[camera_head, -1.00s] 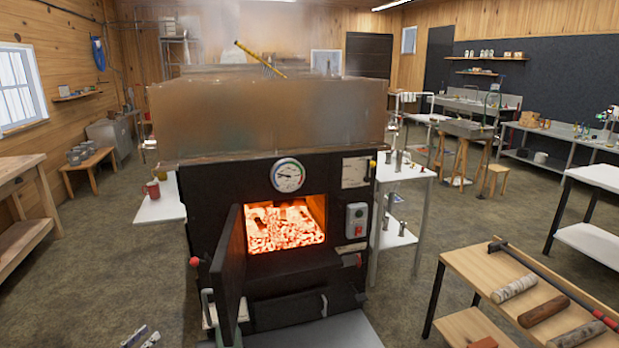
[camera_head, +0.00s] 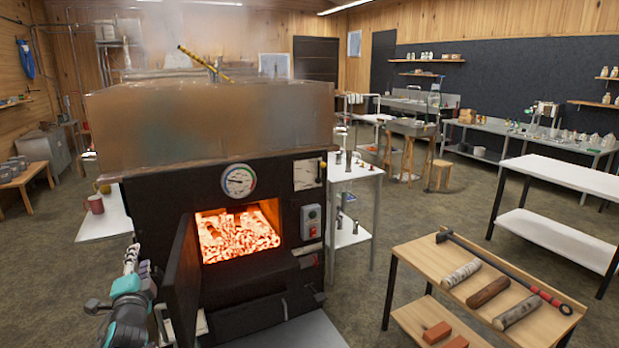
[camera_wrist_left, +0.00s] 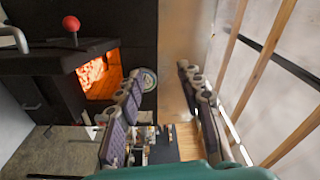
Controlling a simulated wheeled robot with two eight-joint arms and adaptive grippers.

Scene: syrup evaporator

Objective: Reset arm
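My left gripper (camera_head: 131,258) is at the lower left of the head view, beside the open firebox door (camera_head: 184,283) of the black evaporator (camera_head: 160,215). In the left wrist view, its two padded fingers stand apart with nothing held between them (camera_wrist_left: 163,95). The firebox opening (camera_head: 238,233) glows orange; it also shows in the wrist view (camera_wrist_left: 100,77). A red knob (camera_wrist_left: 71,23) shows there too. Whether the gripper touches the door is unclear. My right gripper is not in view.
A wooden table (camera_head: 416,257) at lower right holds several logs (camera_head: 488,291) and a long tool with a red handle (camera_head: 532,287). Bricks (camera_head: 437,332) lie on its lower shelf. A white table (camera_head: 565,176) stands behind it. Floor is clear between the evaporator and the wooden table.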

